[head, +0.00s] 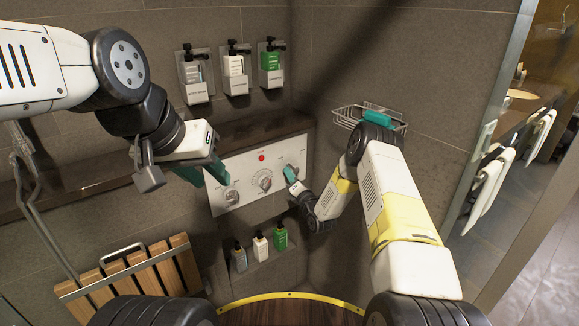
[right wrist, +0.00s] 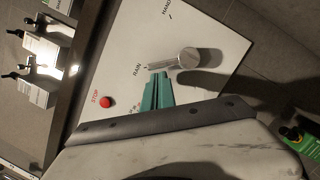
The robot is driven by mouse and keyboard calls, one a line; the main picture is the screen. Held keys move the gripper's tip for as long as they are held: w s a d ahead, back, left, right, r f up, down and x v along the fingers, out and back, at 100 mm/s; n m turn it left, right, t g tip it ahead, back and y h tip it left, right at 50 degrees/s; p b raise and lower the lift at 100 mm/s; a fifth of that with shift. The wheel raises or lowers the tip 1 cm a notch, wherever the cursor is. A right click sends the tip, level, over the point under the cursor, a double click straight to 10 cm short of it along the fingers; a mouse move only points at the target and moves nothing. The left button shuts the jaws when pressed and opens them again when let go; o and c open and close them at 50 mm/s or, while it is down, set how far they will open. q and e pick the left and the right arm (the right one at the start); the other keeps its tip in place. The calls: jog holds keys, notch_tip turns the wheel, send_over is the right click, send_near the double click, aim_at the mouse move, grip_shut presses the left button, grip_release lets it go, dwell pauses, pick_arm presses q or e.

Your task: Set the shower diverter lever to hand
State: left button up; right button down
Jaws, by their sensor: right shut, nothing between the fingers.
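The white control panel (head: 247,187) is on the shower wall. Its diverter lever (right wrist: 180,60) is a silver knob with a narrow arm in the right wrist view. The arm points toward the "RAIN" label (right wrist: 137,70); the "HAND" label (right wrist: 167,8) is at the top of that view. My right gripper (head: 289,173) is at the panel's right end and hides part of the lever in the head view. Its teal fingers (right wrist: 159,75) are shut and empty, tips just beside the lever's arm; contact is unclear. My left gripper (head: 213,178) is open and empty near the panel's left end.
A dark ledge (head: 95,183) runs along the wall by the panel. Several bottles hang above and stand below it. A wire basket (head: 345,115) is on the right wall. A folded wooden seat (head: 135,272) is at lower left. A red stop button (right wrist: 106,102) is on the panel.

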jog(key=shift+r+m, duration=0.15)
jog(key=shift+m, duration=0.15)
jog(key=m, duration=0.1)
jog(key=r+m, duration=0.1)
jog(key=m+h, duration=0.1)
jog(key=shift+w+d+r+m+g, duration=0.3)
jog(key=shift+d+m, duration=0.1)
jog(key=m, duration=0.1)
jog(key=d+m, duration=0.1)
jog(key=m, duration=0.1)
jog(key=w+r+m, duration=0.1)
jog(key=shift+d+r+m+g+h, duration=0.1)
jog(key=shift+d+m+g+h, duration=0.1)
jog(key=shift+m+g+h, duration=0.15)
jog(key=shift+w+d+r+m+g, duration=0.2)
jog(key=shift+d+m, duration=0.1)
jog(key=shift+m, duration=0.3)
jog(key=shift+w+d+r+m+g, duration=0.15)
jog(key=shift+d+m, duration=0.1)
jog(key=shift+m, duration=0.3)
jog(key=m, duration=0.1)
jog(key=w+d+m+g, duration=0.1)
jog(key=m, duration=0.1)
jog(key=shift+d+f, duration=0.1)
jog(key=shift+d, duration=0.05)
jog(key=shift+w+d, duration=0.1)
jog(key=shift+w+d+f, duration=0.1)
jog(key=shift+d, duration=0.05)
jog(key=v, duration=0.8)
